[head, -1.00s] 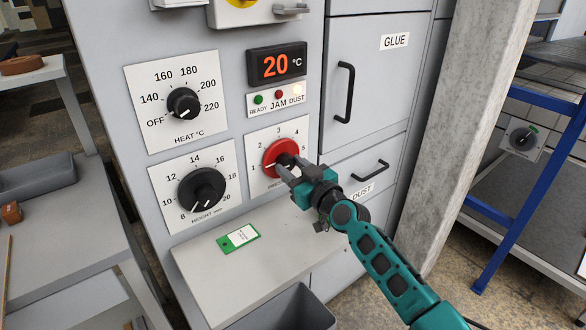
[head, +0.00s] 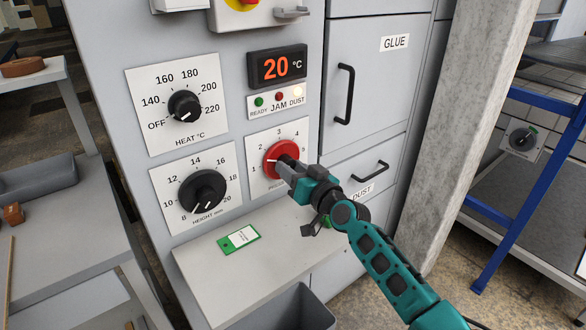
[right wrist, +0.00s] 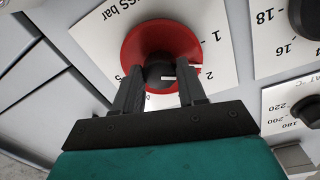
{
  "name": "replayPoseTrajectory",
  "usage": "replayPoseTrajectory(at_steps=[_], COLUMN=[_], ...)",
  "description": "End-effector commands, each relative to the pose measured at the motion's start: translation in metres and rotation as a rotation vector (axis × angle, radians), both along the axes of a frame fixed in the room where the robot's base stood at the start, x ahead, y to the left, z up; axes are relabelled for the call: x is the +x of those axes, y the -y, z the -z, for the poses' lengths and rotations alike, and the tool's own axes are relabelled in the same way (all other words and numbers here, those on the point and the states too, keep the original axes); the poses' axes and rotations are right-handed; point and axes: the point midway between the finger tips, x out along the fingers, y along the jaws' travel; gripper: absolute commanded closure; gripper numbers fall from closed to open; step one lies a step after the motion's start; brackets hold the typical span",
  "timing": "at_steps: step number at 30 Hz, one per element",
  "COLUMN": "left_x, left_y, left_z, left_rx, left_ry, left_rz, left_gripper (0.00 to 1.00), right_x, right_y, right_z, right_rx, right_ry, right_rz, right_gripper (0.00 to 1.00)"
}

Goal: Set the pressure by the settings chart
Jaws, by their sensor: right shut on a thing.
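The pressure knob (head: 270,154) is a red disc with a black centre on a white scale plate (head: 257,182). My right gripper (head: 284,164) is shut on its black centre and hides the lower right of the dial. In the right wrist view, the gripper fingers (right wrist: 160,88) sit on both sides of the black centre of the red knob (right wrist: 146,40). A white mark on it points toward about the 2. A green-edged card (head: 239,238) lies on the ledge; its print is too small to read. My left gripper is out of view.
The heat knob (head: 185,104) and height knob (head: 203,190) are left of the pressure dial. A display (head: 277,66) reads 20 °C, with the DUST lamp lit below it. A ledge (head: 205,262) juts out below, with a dark bin (head: 285,310) under it. A concrete pillar (head: 465,120) stands right.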

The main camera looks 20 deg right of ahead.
Motion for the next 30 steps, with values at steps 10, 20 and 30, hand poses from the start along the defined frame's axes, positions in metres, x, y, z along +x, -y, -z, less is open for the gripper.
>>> replayPoseTrajectory(at_steps=[10,20,30], left_x=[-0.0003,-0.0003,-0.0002], left_y=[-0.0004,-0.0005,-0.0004], left_z=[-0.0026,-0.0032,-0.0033], left_rx=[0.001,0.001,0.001], left_ry=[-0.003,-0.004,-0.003], left_rz=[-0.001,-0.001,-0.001], left_gripper=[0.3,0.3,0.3], right_x=[-0.0003,-0.0003,-0.0003], right_y=[0.0002,0.0001,0.0], right_z=[0.0001,0.0003,0.0004], right_rx=[0.222,0.314,0.323], right_ry=[-0.082,-0.116,-0.12], right_rz=[0.001,0.0,0.0], right_gripper=[0.9,0.9,0.9])
